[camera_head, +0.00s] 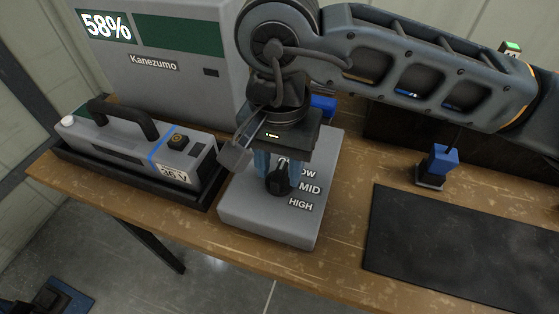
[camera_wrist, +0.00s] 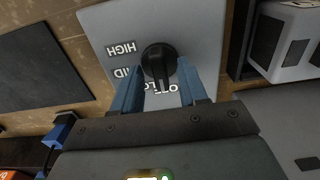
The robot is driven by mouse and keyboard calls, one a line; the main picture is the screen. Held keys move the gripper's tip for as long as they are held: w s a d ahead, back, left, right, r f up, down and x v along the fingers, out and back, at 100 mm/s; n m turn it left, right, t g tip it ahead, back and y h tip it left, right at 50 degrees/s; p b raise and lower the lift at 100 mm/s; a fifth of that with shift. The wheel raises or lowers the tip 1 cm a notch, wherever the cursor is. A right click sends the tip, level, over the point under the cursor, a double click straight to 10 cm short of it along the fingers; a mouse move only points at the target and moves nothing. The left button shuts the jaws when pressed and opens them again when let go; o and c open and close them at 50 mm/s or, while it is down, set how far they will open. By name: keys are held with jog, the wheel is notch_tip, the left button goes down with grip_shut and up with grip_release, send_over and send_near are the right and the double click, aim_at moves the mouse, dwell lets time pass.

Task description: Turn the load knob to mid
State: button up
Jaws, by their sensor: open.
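The load knob (camera_head: 279,180) is black and sits on a pale grey control box (camera_head: 265,222) on the bench. Labels ending in OW, then MID (camera_head: 309,188) and HIGH (camera_head: 300,204) run down its right side in the head view. In the wrist view the knob (camera_wrist: 158,62) lies between the blue fingers of my gripper (camera_wrist: 156,80), which point at it from below in the picture. My gripper (camera_head: 276,168) is open around the knob, with gaps visible; contact is unclear. The pointer's exact setting is hard to tell, and the first label is partly hidden.
A battery pack (camera_head: 140,145) in a black tray stands left of the box. A grey Kanezumo cabinet (camera_head: 150,85) with a 58% display stands behind. A blue-topped block (camera_head: 440,163) and dark mat (camera_head: 465,245) lie right.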

jog(key=shift+c, duration=0.4)
grip_shut()
